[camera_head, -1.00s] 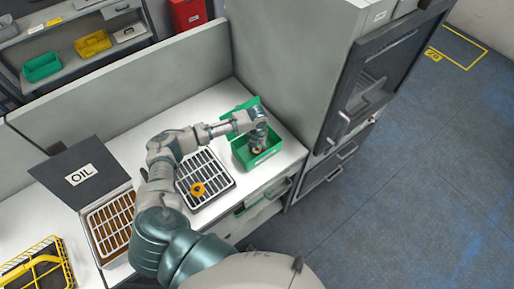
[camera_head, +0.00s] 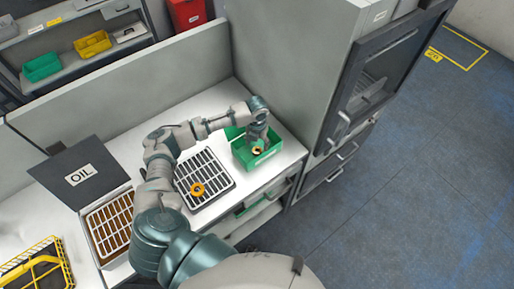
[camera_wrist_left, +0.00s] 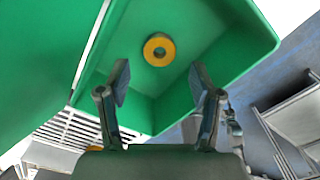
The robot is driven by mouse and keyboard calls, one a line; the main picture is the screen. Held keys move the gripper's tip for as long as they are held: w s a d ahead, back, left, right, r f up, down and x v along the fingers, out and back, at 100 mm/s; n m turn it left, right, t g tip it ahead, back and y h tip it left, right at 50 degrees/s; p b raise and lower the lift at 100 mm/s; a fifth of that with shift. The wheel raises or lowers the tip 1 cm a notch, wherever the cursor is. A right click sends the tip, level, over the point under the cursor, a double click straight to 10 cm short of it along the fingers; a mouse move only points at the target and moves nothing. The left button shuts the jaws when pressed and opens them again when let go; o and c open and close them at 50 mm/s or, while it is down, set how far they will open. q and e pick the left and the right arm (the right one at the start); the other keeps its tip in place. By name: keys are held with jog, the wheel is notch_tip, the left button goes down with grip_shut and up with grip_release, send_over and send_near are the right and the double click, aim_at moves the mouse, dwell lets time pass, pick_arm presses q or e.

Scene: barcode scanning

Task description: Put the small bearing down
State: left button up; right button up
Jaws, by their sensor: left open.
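The small bearing (camera_head: 257,151), a yellow-orange ring with a dark centre, is in the green box (camera_head: 243,158) on the white worktop. In the left wrist view the bearing (camera_wrist_left: 159,49) lies on the floor of the green box (camera_wrist_left: 220,62), beyond my fingertips and apart from them. My left gripper (camera_wrist_left: 160,78) is open and empty, its two fingers spread over the box. In the head view my left gripper (camera_head: 258,141) reaches down over the box from above. My right gripper is not in view.
A larger orange ring (camera_head: 197,189) lies on a slotted rack (camera_head: 219,184) left of the box. An oil tray (camera_head: 112,241) with a raised lid (camera_head: 81,174) is further left. A yellow wire basket (camera_head: 62,262) stands at the lower left. A tall cabinet (camera_head: 290,60) stands behind the box.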

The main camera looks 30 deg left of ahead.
aim_at(257, 150)
pick_arm(q)
notch_tip(257, 150, up, 8)
jog(key=shift+f, duration=0.15)
dwell(0.6)
